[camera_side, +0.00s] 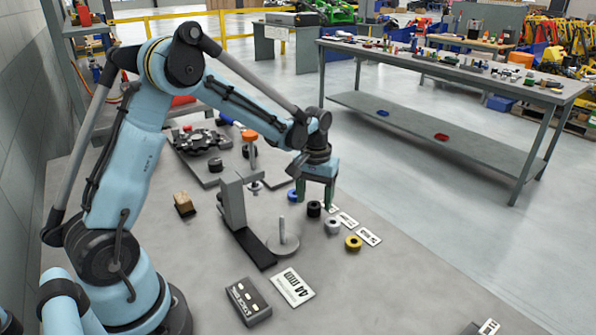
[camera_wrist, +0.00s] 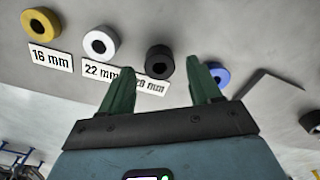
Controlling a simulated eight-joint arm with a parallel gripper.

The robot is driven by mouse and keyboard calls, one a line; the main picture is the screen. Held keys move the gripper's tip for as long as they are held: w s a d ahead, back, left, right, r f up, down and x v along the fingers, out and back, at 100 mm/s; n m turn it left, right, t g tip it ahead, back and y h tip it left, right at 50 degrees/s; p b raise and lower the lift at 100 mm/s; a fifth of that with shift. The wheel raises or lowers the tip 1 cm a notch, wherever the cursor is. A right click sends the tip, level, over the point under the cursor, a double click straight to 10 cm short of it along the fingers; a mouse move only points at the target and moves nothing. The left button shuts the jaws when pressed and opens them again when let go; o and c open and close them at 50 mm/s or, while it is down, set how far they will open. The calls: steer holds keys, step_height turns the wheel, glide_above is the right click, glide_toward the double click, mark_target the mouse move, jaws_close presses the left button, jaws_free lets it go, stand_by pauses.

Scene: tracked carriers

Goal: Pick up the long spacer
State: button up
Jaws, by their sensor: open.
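Several ring-shaped spacers stand in a row on the grey bench: a yellow one (camera_side: 353,247) beside a "16 mm" card (camera_wrist: 51,57), a white one (camera_side: 333,230), a black one (camera_side: 314,212) and a blue one (camera_side: 292,197). The white spacer (camera_wrist: 113,40) has a "22 mm" card (camera_wrist: 100,71). The black spacer (camera_wrist: 150,54) has a card partly hidden by a finger. None is marked "long". My gripper (camera_side: 315,205) is open and empty, its green fingers pointing down near the black spacer. In the wrist view the black spacer shows beyond and between the fingertips.
An upright post on a round base (camera_side: 283,244) and a grey stand (camera_side: 233,205) are left of the row. A "44" card (camera_side: 292,288) and a grey block (camera_side: 248,301) lie nearer. A brown block (camera_side: 184,204) sits left.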

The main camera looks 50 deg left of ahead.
steer(key=shift+f, duration=0.7)
steer(key=shift+c, duration=0.4)
jaws_close()
steer(key=shift+r, duration=0.1)
